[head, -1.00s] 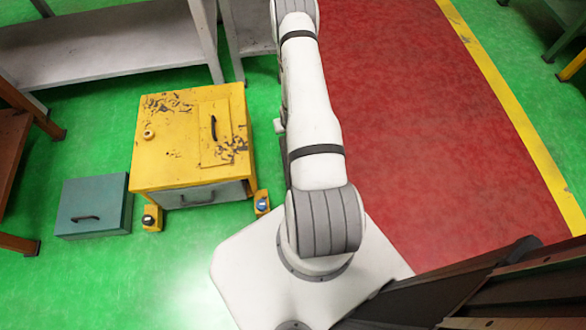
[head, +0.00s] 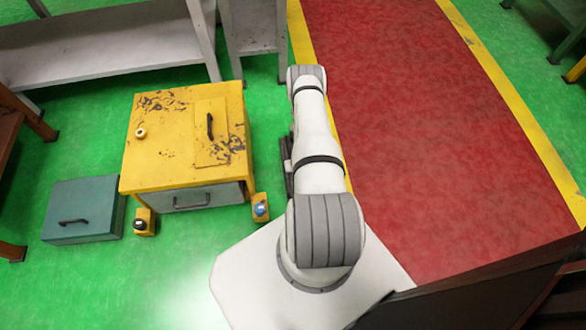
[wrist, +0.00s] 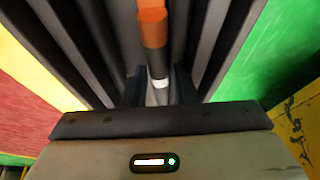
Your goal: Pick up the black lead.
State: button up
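I cannot single out the black lead with certainty. In the wrist view a dark rod (wrist: 158,64) with an orange section at its top and a pale band low down stands between the two dark fingers of my gripper (wrist: 160,88). I cannot tell whether the fingers touch it. A small yellow block with a black top (head: 139,226) stands on the floor at the cabinet's front left corner. A similar block with a blue top (head: 261,209) stands at its front right corner.
A worn yellow cabinet (head: 165,140) with a black handle on top stands left of my arm. A teal box (head: 82,209) lies left of it. Grey benches (head: 100,45) stand behind. The red floor lane (head: 420,130) on the right is clear.

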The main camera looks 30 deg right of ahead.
jog(key=shift+w+f, duration=0.1)
jog(key=shift+f, duration=0.25)
jog(key=shift+c, duration=0.3)
grip_shut()
jog(key=shift+r, duration=0.1)
